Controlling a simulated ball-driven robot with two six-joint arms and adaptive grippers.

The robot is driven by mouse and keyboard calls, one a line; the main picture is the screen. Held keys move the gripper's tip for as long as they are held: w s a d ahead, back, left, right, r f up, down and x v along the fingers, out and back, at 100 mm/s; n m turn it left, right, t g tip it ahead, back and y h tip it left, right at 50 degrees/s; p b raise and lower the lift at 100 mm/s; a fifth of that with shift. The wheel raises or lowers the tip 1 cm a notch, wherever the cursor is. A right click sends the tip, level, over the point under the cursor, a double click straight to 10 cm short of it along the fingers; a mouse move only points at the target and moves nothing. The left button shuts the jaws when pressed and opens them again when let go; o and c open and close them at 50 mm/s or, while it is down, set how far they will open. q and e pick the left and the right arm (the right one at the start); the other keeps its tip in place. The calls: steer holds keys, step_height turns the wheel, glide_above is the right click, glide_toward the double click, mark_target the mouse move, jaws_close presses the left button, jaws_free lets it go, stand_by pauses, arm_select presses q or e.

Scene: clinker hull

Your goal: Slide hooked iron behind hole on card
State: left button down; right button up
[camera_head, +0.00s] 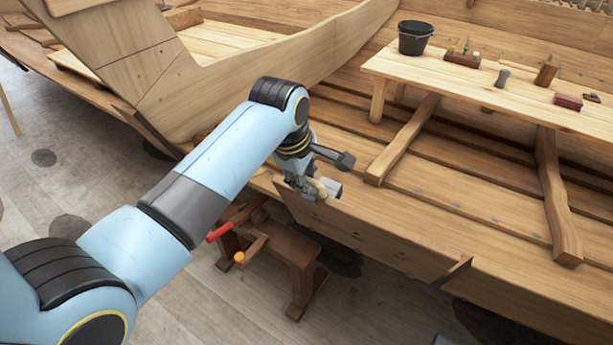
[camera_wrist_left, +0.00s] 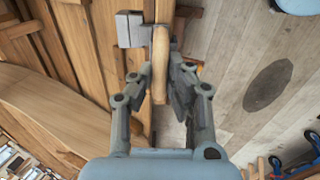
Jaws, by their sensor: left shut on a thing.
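My left gripper (camera_head: 312,190) reaches in from the left and is at the upper edge of the hull planking. In the left wrist view, the fingers of my left gripper (camera_wrist_left: 160,78) are shut around the wooden handle of a tool. Its blocky grey metal head, which I take for the hooked iron (camera_wrist_left: 132,29), sticks out to the left at the far end of the handle. In the head view the hooked iron (camera_head: 333,189) shows as a small grey block beside the plank edge; contact is unclear. I cannot make out a card or its hole. My right gripper is not in view.
A wooden bench (camera_head: 478,85) inside the hull bears a dark bucket (camera_head: 415,37), a tool rack (camera_head: 462,59) and small items. The hull plank (camera_head: 390,245) runs down to the right. A low wooden stool (camera_head: 290,245) stands below. Bare floor lies at lower left.

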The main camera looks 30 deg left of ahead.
arm_select(q)
steer(key=shift+r, duration=0.1)
steer(key=c, duration=1.3)
jaws_free()
steer(key=shift+o, duration=0.2)
steer(key=shift+s, duration=0.1)
steer(key=shift+r, duration=4)
